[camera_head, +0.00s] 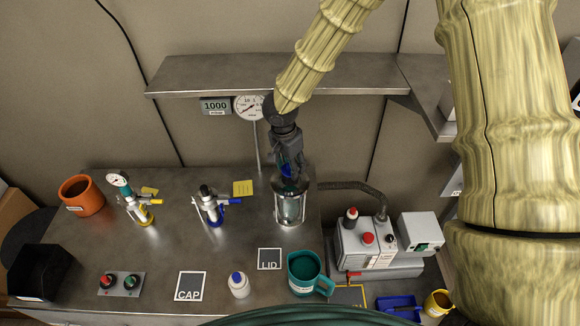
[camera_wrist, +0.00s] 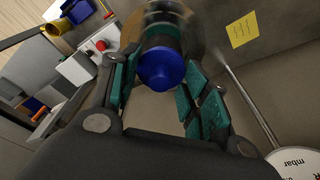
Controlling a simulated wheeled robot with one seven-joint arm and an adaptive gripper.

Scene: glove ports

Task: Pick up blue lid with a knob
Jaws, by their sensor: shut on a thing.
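The blue lid with a knob (camera_head: 286,171) shows as a small blue patch between my fingers, at the top of a glass vessel in a metal frame (camera_head: 290,208). In the wrist view the round blue lid (camera_wrist: 162,68) is large and lies between the teal finger pads. My gripper (camera_head: 288,172) points down over the vessel and is shut on the lid; it also shows in the wrist view (camera_wrist: 164,74). I cannot tell whether the lid touches the vessel.
A metal shelf (camera_head: 220,74) hangs behind my arm, with a round gauge (camera_head: 248,107) nearby. A blue-handled valve device (camera_head: 211,206) stands left of the vessel. A pump unit (camera_head: 366,245) stands right. In front are a LID square (camera_head: 269,259), a teal mug (camera_head: 304,272) and a white bottle (camera_head: 239,287).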

